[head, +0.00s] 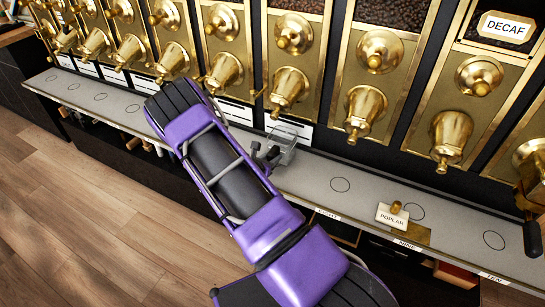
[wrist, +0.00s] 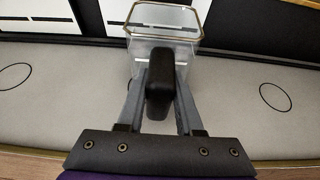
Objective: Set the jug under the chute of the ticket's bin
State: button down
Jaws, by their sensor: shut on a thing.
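The jug (wrist: 163,22) is a clear, square-sided vessel with a brass-coloured rim and a black handle. In the wrist view my gripper (wrist: 160,90) is shut on the jug's black handle. In the head view the jug (head: 283,140) is at the back of the grey ledge, close to the bin fronts, and my gripper (head: 266,155) reaches it from the front. I cannot tell whether its base touches the ledge. Brass chutes (head: 289,88) hang from the bins above the ledge. A small card reading POPLAR (head: 392,217) with a brass knob stands on the ledge to the right.
The grey ledge (head: 330,170) has black circles (head: 340,184) marked along it and number labels on its front edge. A bin at the upper right carries a DECAF label (head: 503,27). A dark handle (head: 532,239) hangs at the far right. Wooden floor lies in front.

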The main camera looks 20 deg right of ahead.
jog(key=shift+f, duration=0.2)
jog(key=c, duration=0.6)
grip_release()
jog(key=shift+c, duration=0.2)
jog(key=shift+o, duration=0.8)
jog(key=p+v, duration=0.1)
jog(key=v, duration=1.6)
jog(key=shift+r+p, duration=0.15)
jog(key=shift+p, duration=0.25)
jog(key=shift+s+a, duration=0.1)
jog(key=shift+s, duration=0.05)
